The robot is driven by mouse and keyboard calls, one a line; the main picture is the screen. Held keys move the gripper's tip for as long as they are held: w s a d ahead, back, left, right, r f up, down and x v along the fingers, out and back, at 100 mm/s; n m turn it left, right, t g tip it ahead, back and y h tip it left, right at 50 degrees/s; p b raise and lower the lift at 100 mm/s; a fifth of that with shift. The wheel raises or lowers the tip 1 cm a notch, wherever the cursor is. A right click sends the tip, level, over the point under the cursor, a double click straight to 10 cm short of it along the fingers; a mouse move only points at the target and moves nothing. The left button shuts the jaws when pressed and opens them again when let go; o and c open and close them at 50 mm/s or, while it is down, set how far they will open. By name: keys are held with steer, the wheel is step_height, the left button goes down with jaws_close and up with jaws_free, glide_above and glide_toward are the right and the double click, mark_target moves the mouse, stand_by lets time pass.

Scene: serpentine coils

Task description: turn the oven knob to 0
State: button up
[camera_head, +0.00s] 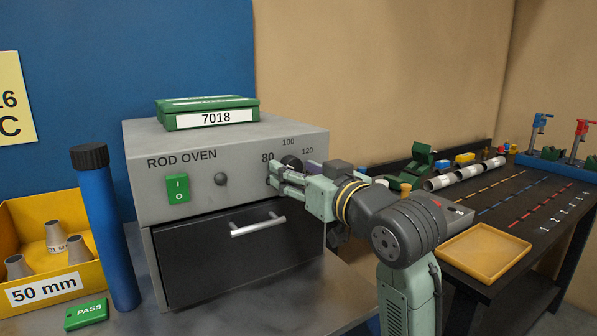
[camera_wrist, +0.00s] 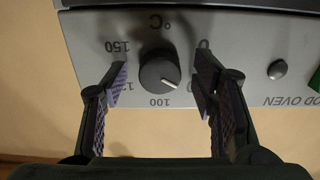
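The grey rod oven (camera_head: 150,205) stands on the bench, and its dark round knob (camera_wrist: 158,70) is seen face-on and upside down in the wrist view. The knob's white pointer mark is between 100 and 80, and the 0 is on the dial's right in that view. In the head view the knob (camera_head: 291,162) is partly hidden. My gripper (camera_head: 285,172) is at the panel in front of it. In the wrist view my gripper (camera_wrist: 162,79) is open, its purple-padded fingers on both sides of the knob with visible gaps. The 80 is partly covered by a finger.
A drawer handle (camera_head: 258,227) sticks out below my gripper. A green 7018 box (camera_head: 208,112) lies on the oven. A small grey button (camera_head: 221,179) and a green switch (camera_head: 178,188) are on the panel. A blue tube (camera_head: 108,240) stands left. A yellow tray (camera_head: 484,254) is right.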

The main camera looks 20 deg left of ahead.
steer(key=c, duration=1.1)
steer(key=shift+n, duration=0.4)
steer(key=n+b, duration=0.5)
steer(key=n, duration=0.6)
stand_by(0.3)
steer(key=o, duration=1.2)
steer(key=shift+c, duration=0.2)
